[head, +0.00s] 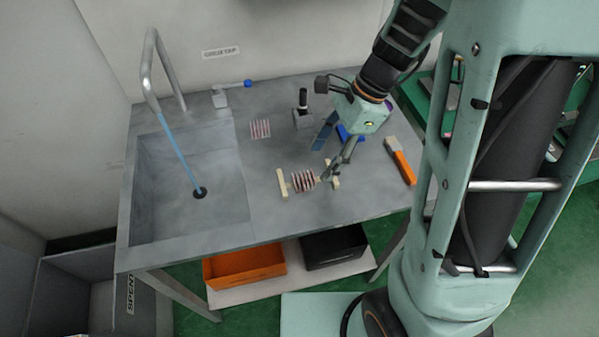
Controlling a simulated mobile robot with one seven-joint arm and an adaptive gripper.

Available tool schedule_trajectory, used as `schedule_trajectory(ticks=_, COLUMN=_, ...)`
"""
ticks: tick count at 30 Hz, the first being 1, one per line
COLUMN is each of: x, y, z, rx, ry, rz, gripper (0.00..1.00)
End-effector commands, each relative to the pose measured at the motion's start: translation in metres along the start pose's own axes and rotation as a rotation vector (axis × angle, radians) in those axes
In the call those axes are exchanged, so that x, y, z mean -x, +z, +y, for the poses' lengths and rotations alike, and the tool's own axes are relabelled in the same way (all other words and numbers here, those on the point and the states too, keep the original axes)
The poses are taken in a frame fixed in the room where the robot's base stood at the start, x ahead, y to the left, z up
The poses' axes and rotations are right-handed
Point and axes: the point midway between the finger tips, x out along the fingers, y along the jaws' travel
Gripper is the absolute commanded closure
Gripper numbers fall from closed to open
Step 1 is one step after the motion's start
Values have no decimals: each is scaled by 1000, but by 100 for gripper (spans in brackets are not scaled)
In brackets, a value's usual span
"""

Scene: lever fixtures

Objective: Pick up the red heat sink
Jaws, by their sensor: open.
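The red heat sink (304,181) has dark red and pale fins. It lies on the grey bench top between two cream bars, near the front edge. My gripper (325,158) is open, just above and to the right of the heat sink. One fingertip overlaps or nearly meets its right end in the picture; I cannot tell whether they touch. A second red-and-white striped patch (260,128) lies farther back; I cannot tell whether it is an object or a marking.
A sink (190,215) with a tall tap (148,75) and blue water stream takes up the left. An orange-handled tool (402,163) lies right. Orange (245,267) and black (335,247) bins sit below.

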Motion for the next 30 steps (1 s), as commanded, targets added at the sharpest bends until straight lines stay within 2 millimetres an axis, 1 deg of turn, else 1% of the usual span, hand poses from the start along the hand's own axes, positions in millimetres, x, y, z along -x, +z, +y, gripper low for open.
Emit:
schedule_trajectory(ticks=1, x=-10, y=0, z=1, rx=0, ry=5, rz=0, gripper=47)
schedule_trajectory(ticks=3, x=-20, y=0, z=0, rx=-1, ry=4, rz=-1, gripper=47)
schedule_trajectory(ticks=11, x=-40, y=0, z=-2, rx=-1, ry=2, rz=0, gripper=47)
schedule_trajectory(ticks=16, x=-63, y=0, z=-8, rx=-1, ry=2, rz=1, gripper=47)
schedule_trajectory(ticks=19, x=-76, y=0, z=-8, rx=-2, ry=1, rz=-1, gripper=47)
schedule_trajectory(ticks=22, x=-82, y=0, z=-8, rx=0, ry=0, rz=-1, gripper=47)
schedule_trajectory(ticks=29, x=-82, y=1, z=-8, rx=0, ry=-2, rz=-1, gripper=47)
schedule_trajectory(ticks=30, x=-82, y=1, z=-8, rx=0, ry=-2, rz=-1, gripper=52)
